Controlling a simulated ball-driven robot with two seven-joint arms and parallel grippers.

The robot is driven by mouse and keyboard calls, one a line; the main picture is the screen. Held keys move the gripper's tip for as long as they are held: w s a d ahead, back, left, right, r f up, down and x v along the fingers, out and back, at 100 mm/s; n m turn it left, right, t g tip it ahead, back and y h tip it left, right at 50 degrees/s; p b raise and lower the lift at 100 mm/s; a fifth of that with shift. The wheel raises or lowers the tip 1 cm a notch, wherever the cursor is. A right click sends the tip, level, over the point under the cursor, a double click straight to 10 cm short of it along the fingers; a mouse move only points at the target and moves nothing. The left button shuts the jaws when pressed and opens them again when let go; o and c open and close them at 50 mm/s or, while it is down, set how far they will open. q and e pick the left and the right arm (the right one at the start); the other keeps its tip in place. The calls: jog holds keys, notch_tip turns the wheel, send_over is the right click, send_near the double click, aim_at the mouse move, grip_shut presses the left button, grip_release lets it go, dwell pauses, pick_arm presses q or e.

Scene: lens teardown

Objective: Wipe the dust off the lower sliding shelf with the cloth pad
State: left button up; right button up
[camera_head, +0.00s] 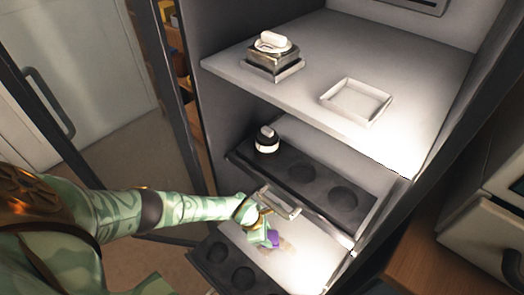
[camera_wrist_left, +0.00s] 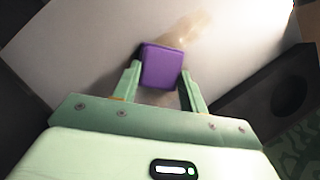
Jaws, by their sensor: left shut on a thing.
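My left gripper (camera_head: 262,236) reaches in from the left over the lower sliding shelf (camera_head: 308,264). It is shut on the purple cloth pad (camera_head: 273,238). In the left wrist view the pad (camera_wrist_left: 162,67) sits between the two green fingers of the left gripper (camera_wrist_left: 162,85), above or on the pale shelf surface (camera_wrist_left: 85,45); I cannot tell whether it touches. A brownish dust patch (camera_wrist_left: 190,28) lies just beyond the pad; the dust (camera_head: 288,246) also shows beside it in the head view. My right gripper is not in view.
A dark tray with round wells (camera_head: 215,262) lies at the lower shelf's left front. Above is another dark tray (camera_head: 325,178) holding a small black-and-white part (camera_head: 267,140). The upper shelf (camera_head: 320,60) bears a metal block (camera_head: 272,58) and an empty white tray (camera_head: 356,100). A handle (camera_head: 280,202) is near my wrist.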

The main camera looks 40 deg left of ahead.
aim_at(275, 242)
pick_arm(q)
jog(key=shift+s+d+p, duration=0.15)
jog(key=shift+d+p, duration=0.15)
jog(key=shift+d, duration=1.05)
jog(key=shift+s+d+p, duration=0.15)
jog(key=shift+d+p, duration=0.35)
jog(key=shift+d, duration=0.9)
jog(key=shift+s+d+p, duration=0.2)
jog(key=shift+d+p, duration=0.2)
jog(key=shift+d, duration=1.8)
jog(key=shift+w+a, duration=0.15)
jog(key=shift+a, duration=0.85)
jog(key=shift+w+a, duration=0.1)
jog(key=shift+a, duration=0.85)
jog(key=shift+a+f+b, duration=0.1)
jog(key=shift+a+b, duration=0.45)
jog(key=shift+a, duration=0.9)
jog(key=shift+w+a+b, duration=0.15)
jog(key=shift+a+b, duration=0.1)
jog(key=shift+a, duration=0.85)
jog(key=shift+w+a+b, duration=0.1)
jog(key=shift+a+b, duration=0.15)
jog(key=shift+a, duration=0.8)
jog(key=shift+w+a+f+b, duration=0.1)
jog(key=shift+a+b, duration=0.5)
jog(key=shift+a, duration=1.15)
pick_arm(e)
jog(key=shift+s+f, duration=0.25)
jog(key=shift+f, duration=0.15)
